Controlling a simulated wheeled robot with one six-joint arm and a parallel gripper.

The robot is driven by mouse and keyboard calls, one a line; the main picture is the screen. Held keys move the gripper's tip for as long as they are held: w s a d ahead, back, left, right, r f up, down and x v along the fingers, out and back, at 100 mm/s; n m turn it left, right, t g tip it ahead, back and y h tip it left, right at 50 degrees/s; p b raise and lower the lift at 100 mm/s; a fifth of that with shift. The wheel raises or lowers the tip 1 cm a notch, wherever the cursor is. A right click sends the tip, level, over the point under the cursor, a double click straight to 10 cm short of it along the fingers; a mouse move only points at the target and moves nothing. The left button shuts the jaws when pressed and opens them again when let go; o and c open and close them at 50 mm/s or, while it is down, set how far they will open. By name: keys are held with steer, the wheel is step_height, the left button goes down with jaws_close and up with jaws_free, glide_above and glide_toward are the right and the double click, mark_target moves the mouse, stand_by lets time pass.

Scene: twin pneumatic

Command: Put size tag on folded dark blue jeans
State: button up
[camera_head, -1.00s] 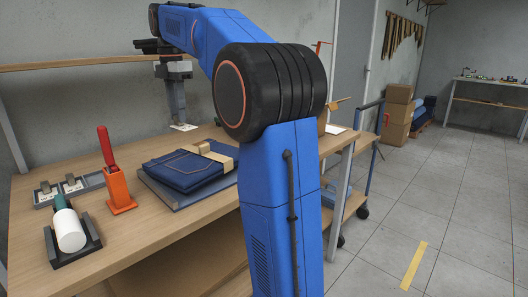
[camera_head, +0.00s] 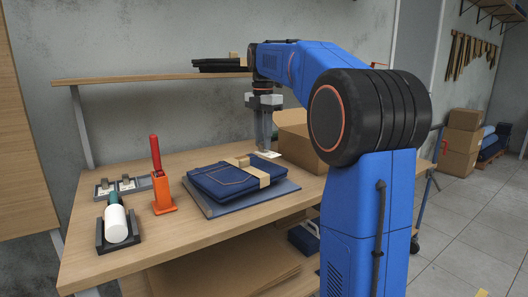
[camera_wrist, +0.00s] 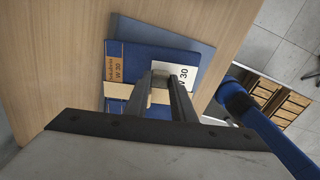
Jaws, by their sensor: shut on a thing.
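The folded dark blue jeans (camera_head: 222,180) lie on a flat blue-grey board (camera_head: 285,189) on the workbench, with a tan paper band around them. In the wrist view the jeans (camera_wrist: 160,62) show a tan strip with "W 30" lettering (camera_wrist: 115,65). My gripper (camera_head: 267,148) is shut on a white size tag (camera_head: 271,155), holding it above the far right part of the jeans and board, apart from them. In the wrist view the tag (camera_wrist: 186,74) reads "W 30" and sticks out right of the fingertips (camera_wrist: 165,78).
A red-handled tool (camera_head: 155,155) stands in an orange holder (camera_head: 163,195) left of the jeans. Further left are a white cylinder (camera_head: 116,224) in a black cradle and a grey tray (camera_head: 122,187) with small tags. A cardboard box (camera_head: 297,140) stands behind right. The bench front is clear.

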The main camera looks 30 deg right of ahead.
mark_target(263, 150)
steer(key=shift+f, duration=2)
steer(key=shift+f, duration=0.1)
steer(key=o, duration=1)
step_height(263, 150, up, 12)
steer(key=shift+r, duration=0.1)
